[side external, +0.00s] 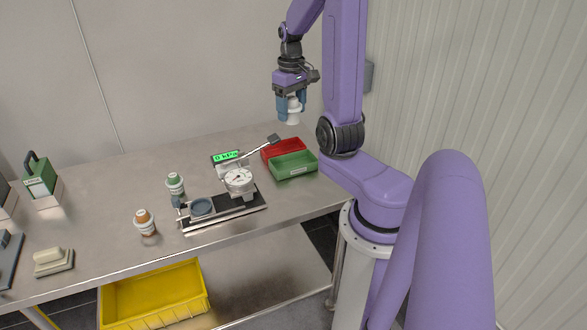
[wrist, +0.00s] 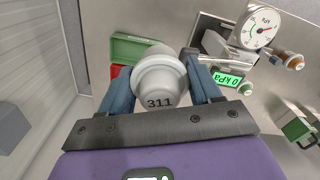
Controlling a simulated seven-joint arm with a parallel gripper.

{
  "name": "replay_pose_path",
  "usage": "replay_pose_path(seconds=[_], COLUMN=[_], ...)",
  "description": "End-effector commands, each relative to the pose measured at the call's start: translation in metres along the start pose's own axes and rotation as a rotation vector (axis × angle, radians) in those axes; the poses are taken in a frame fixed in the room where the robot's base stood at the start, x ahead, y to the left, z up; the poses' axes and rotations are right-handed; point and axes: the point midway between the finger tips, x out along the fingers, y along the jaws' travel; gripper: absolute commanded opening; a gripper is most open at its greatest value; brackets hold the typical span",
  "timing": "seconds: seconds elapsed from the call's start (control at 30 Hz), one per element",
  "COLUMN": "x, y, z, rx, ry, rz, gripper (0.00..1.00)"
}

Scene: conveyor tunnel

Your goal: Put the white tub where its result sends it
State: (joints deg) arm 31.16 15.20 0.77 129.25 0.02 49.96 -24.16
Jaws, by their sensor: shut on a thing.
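My gripper (side external: 291,104) is shut on the white tub (side external: 292,112) and holds it in the air above the back of the table, near the trays. In the wrist view the tub (wrist: 158,82) sits between the two blue fingers and shows the number 311. A red tray (side external: 283,149) and a green tray (side external: 294,166) lie on the table below and toward the front. The green display (side external: 227,157) reads 0 kPa.
A green block with a handle (side external: 39,177) and a stacked pale block (side external: 51,260) are at far left. A yellow crate (side external: 154,293) sits below the table.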

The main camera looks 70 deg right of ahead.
Motion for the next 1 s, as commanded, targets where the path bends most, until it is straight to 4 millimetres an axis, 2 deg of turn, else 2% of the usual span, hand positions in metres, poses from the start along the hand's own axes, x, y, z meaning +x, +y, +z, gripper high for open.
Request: replay_pose_path(seconds=[0.1, 0.33, 0.8, 1.0], x=[0.002, 0.006, 0.089, 0.111], y=[0.013, 0.027, 0.025, 0.025], z=[0.023, 0.056, 0.054, 0.053], rx=[0.16, 0.402, 0.38, 0.379], ry=[0.001, 0.001, -0.008, -0.003], rz=[0.0, 0.0, -0.003, -0.002], gripper=[0.27, 0.27, 0.27, 0.27])
